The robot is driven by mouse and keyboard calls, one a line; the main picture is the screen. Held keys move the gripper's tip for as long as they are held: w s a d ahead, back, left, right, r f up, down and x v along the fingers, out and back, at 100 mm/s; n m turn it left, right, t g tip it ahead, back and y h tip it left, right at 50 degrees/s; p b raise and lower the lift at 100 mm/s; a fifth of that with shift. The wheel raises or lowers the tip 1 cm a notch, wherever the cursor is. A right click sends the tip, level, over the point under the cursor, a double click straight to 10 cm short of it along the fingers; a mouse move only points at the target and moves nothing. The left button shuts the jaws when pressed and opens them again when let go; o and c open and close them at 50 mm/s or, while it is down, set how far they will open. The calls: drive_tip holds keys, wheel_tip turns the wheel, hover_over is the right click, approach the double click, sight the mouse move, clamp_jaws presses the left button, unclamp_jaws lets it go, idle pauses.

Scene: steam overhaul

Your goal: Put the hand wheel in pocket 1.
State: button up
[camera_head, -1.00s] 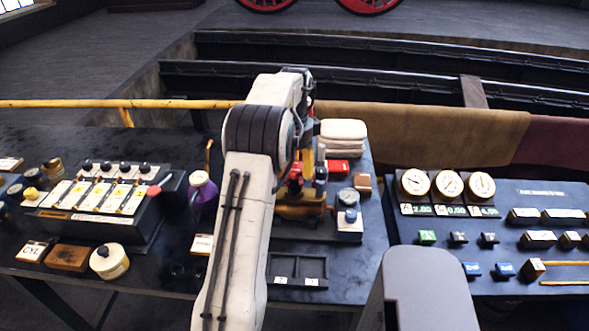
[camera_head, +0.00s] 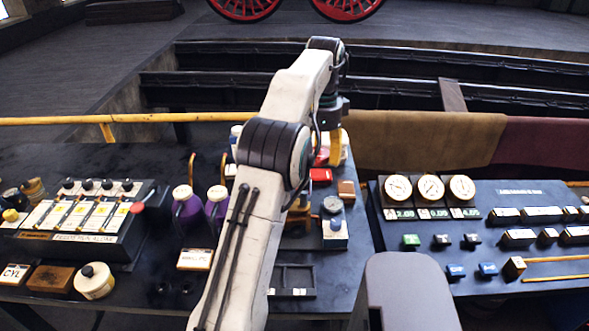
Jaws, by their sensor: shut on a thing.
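My gripper (camera_head: 335,160) is raised over the back of the middle bench, with its yellow fingers pointing down. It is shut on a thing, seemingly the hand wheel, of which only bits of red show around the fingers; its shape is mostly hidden. A dark tray with two square pockets (camera_head: 292,268) lies at the front of the same bench, to the right of my arm. Small white labels are on its front edge, too small to read. Both pockets look empty. My gripper is well behind and above the tray, apart from it.
Behind the tray stand a valve assembly (camera_head: 297,222) partly hidden by my arm, a gauge block (camera_head: 334,236), a red box (camera_head: 320,175) and a brown block (camera_head: 346,190). Purple bottles (camera_head: 188,210) stand left of my arm. A gauge panel (camera_head: 430,212) is at right.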

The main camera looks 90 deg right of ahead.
drive_tip(key=shift+s+r, duration=0.2)
drive_tip(key=shift+s, duration=0.25)
drive_tip(key=shift+f+b, duration=0.6)
drive_tip(key=shift+b, duration=0.3)
drive_tip(key=shift+w+a+r+b, duration=0.1)
drive_tip(key=shift+w+r+b, duration=0.2)
drive_tip(key=shift+b, duration=0.55)
drive_tip(key=shift+w+a+r+b, duration=0.1)
drive_tip(key=shift+w+r+b, duration=0.1)
drive_tip(key=shift+r+b, duration=0.15)
drive_tip(key=shift+r, duration=0.15)
drive_tip(key=shift+w+a, duration=0.1)
drive_tip(key=shift+a, duration=0.05)
